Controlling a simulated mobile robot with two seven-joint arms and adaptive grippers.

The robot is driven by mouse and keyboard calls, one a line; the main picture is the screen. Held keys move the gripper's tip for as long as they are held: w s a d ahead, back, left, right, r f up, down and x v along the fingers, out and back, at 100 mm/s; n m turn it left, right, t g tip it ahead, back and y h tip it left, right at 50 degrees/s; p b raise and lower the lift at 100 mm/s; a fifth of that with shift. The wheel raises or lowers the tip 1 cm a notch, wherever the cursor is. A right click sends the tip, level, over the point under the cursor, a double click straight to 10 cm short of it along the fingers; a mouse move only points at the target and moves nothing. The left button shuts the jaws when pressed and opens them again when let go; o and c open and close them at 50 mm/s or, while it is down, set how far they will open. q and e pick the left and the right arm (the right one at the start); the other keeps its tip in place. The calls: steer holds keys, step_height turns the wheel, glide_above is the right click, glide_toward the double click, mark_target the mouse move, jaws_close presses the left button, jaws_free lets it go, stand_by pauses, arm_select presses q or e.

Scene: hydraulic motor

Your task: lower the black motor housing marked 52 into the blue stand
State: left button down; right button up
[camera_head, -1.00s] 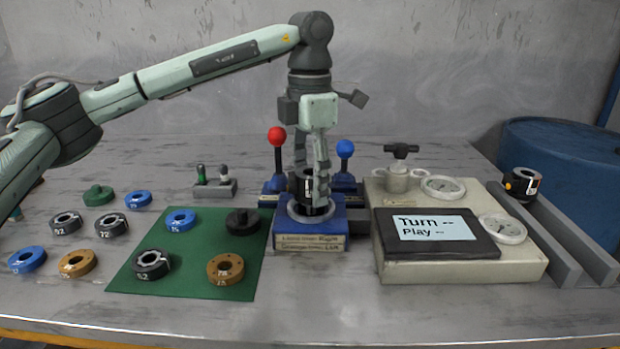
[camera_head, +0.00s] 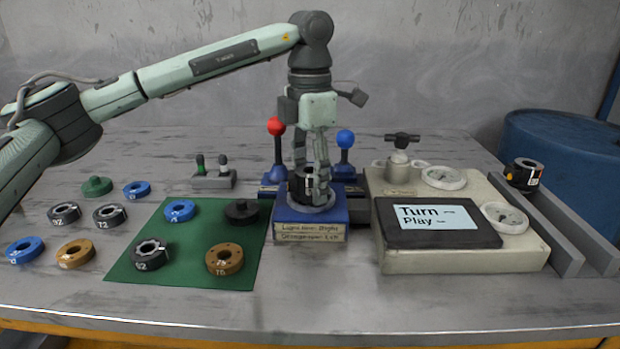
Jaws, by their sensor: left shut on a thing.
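The blue stand (camera_head: 283,225) is at the middle of the table, with a grey round seat on top and a label on its front. My left gripper (camera_head: 310,190) points straight down over it and is shut on a black motor housing (camera_head: 298,183). The housing is upright at the stand's seat. The fingers cover much of it, so its marking and whether it sits fully down cannot be told. My right gripper is not in view.
A red-knobbed lever (camera_head: 276,128) and a blue-knobbed lever (camera_head: 345,140) stand close behind the gripper. A beige console (camera_head: 460,258) is to the right. A green mat (camera_head: 185,270) with several rings lies to the left. Another black housing (camera_head: 523,175) is at the far right.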

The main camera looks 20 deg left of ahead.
arm_select(q)
steer(key=shift+s+f, duration=0.1)
steer(key=shift+f, duration=0.4)
stand_by(0.3)
steer(key=c, duration=0.5)
jaws_free()
steer(key=shift+c, duration=0.2)
steer(key=o, duration=0.4)
steer(key=shift+r, duration=0.2)
steer(key=shift+r+p, duration=1.9)
steer(key=shift+r, duration=1.1)
steer(key=shift+r+p, duration=0.5)
steer(key=shift+r, duration=0.9)
